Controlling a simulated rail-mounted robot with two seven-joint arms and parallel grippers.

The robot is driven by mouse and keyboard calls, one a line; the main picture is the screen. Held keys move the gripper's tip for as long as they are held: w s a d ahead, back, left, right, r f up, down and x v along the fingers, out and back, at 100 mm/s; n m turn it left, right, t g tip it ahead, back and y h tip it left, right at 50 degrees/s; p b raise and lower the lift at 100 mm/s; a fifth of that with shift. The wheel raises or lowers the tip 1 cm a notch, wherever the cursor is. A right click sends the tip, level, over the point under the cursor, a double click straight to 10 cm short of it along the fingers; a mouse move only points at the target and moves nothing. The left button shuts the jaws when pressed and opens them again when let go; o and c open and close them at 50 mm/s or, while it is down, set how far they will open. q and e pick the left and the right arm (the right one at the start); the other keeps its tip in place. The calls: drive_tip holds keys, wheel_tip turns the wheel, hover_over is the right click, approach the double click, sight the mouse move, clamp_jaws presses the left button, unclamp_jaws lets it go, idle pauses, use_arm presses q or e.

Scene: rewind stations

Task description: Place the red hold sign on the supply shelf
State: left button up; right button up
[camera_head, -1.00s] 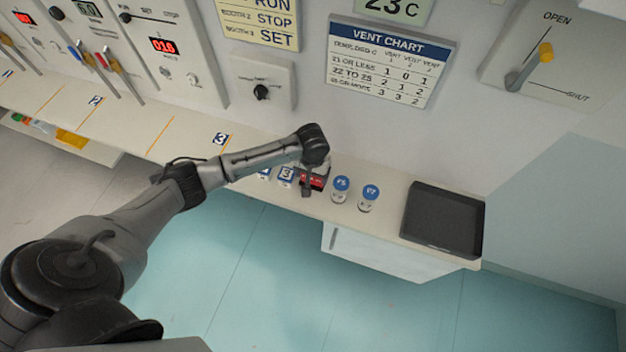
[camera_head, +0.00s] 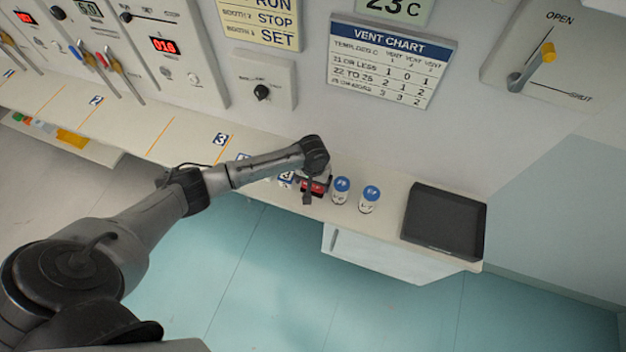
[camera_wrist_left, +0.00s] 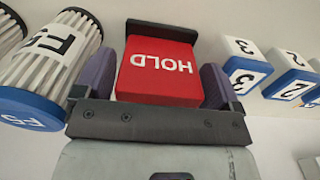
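The red hold sign (camera_wrist_left: 160,78) fills the space between the fingers of my left gripper in the left wrist view, with the word HOLD upside down and a black part behind its far edge. It also shows small in the head view (camera_head: 313,189), partly covered by my left gripper (camera_head: 316,190). The two fingers lie close along the sign's sides, and the gripper looks shut on it. The sign is over or on the long pale shelf (camera_head: 388,207); whether it touches the shelf I cannot tell. My right gripper is not in view.
Two blue-capped cylinders (camera_head: 355,196) stand just right of the sign. Numbered blue-and-white blocks (camera_wrist_left: 245,72) lie on its other side. A dark tray (camera_head: 443,220) sits at the shelf's right end. Bare shelf shows between cylinders and tray. A wall with panels rises behind.

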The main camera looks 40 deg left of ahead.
use_arm(q)
drive_tip(key=shift+o, duration=0.8)
wheel_tip(320, 180, up, 12)
drive_tip(key=p, duration=0.2)
drive_tip(key=s+d+f+m+t+h, duration=0.1)
drive_tip(key=s+d+f+m, duration=0.2)
drive_tip(key=s+d, duration=0.35)
drive_tip(key=s+d+f+m+t+h, duration=0.1)
drive_tip(key=s+d+f+m, duration=0.15)
drive_tip(key=s+d, duration=0.35)
drive_tip(key=s+a+r+y, duration=0.1)
drive_tip(key=s, duration=0.6)
drive_tip(key=s+a+r+t, duration=0.1)
drive_tip(key=s+a+r, duration=0.1)
drive_tip(key=s, duration=0.6)
drive_tip(key=shift+s+r+m+t+y, duration=0.15)
drive_tip(key=shift+m+t+y, duration=0.15)
drive_tip(key=shift+m+y, duration=0.15)
